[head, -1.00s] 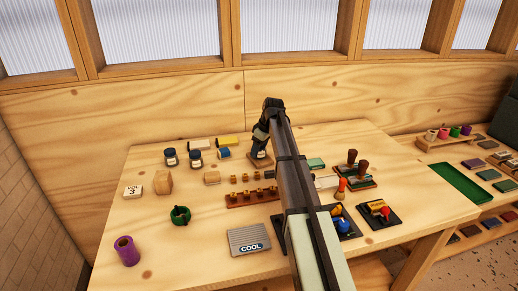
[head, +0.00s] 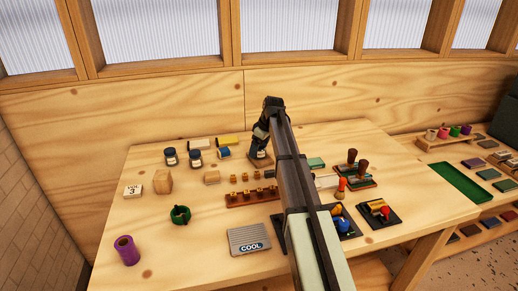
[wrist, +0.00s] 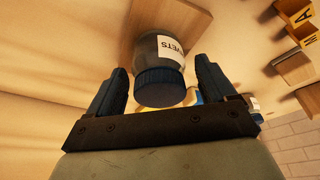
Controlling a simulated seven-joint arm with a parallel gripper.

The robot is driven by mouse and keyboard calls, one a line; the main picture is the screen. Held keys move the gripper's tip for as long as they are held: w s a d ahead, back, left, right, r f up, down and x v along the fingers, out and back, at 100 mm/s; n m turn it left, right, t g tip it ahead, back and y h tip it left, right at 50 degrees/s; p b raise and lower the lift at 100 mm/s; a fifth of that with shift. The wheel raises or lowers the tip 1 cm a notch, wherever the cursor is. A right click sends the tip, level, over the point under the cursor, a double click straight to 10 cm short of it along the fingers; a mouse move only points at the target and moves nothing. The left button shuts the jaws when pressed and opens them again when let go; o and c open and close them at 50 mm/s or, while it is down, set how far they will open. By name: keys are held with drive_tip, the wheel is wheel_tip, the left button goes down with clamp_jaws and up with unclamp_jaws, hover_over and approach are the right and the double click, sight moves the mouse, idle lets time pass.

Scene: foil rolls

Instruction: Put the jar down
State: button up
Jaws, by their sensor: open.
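The jar (wrist: 160,85) shows in the wrist view with a dark blue lid, a clear grey body and a white label reading "VETS" in part. It stands with its far end at a square wooden pad (wrist: 192,22). My gripper (wrist: 161,64) is open, with one blue finger on each side of the jar and a visible gap to the lid. In the head view my gripper (head: 261,137) is over the pad at the back of the table, and it and my arm hide most of the jar.
Two dark jars (head: 170,157) stand to the left on the wooden table (head: 140,215). A wooden rack (head: 252,197) with brass pieces lies in front. Stamps (head: 358,170) stand to the right. The back wall is close behind. The table's left front is mostly clear.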

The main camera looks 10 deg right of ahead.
drive_tip(key=v, duration=1.1)
drive_tip(key=shift+r, duration=0.4)
drive_tip(key=shift+s, duration=0.1)
